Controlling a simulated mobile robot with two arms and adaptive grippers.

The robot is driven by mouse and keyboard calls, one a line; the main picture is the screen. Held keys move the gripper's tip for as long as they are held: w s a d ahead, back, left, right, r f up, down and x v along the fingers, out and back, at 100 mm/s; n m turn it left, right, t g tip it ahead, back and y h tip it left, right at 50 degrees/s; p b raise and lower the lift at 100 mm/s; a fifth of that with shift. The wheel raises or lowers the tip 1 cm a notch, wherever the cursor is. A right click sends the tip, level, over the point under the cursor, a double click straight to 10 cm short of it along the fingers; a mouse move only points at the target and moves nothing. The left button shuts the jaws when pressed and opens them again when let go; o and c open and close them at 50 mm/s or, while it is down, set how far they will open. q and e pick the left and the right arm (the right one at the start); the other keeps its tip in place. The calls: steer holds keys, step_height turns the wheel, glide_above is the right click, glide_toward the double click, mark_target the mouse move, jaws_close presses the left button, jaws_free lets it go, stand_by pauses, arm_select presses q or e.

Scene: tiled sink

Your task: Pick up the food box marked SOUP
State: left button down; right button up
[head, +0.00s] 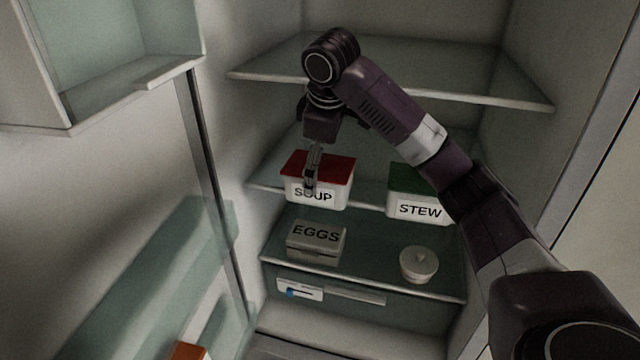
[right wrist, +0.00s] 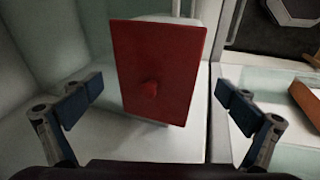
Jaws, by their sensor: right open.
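The food box marked SOUP (head: 338,190) is white with a red lid and stands on the middle shelf of the open fridge, in the head view. My right gripper (head: 312,178) is at its front, overlapping the lid and part of the label in that view. In the right wrist view the red lid (right wrist: 158,72) with a small knob lies beyond and between the two spread fingers of my right gripper (right wrist: 160,102). The fingers are open and empty, with space on both sides of the lid. My left gripper is not in view.
A STEW box (head: 419,207) with a green lid stands to the right on the same shelf, partly behind my right arm. An EGGS box (head: 316,243) and a round lidded pot (head: 418,264) are on the shelf below. The upper shelf (head: 480,75) is empty.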

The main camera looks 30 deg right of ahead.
steer(key=p+x, duration=0.2)
steer(key=x, duration=0.2)
steer(key=shift+f, duration=0.15)
steer(key=c, duration=0.5)
steer(key=shift+a, duration=0.1)
steer(key=c, duration=1)
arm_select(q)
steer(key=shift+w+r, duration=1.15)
arm_select(e)
steer(key=shift+c, duration=0.6)
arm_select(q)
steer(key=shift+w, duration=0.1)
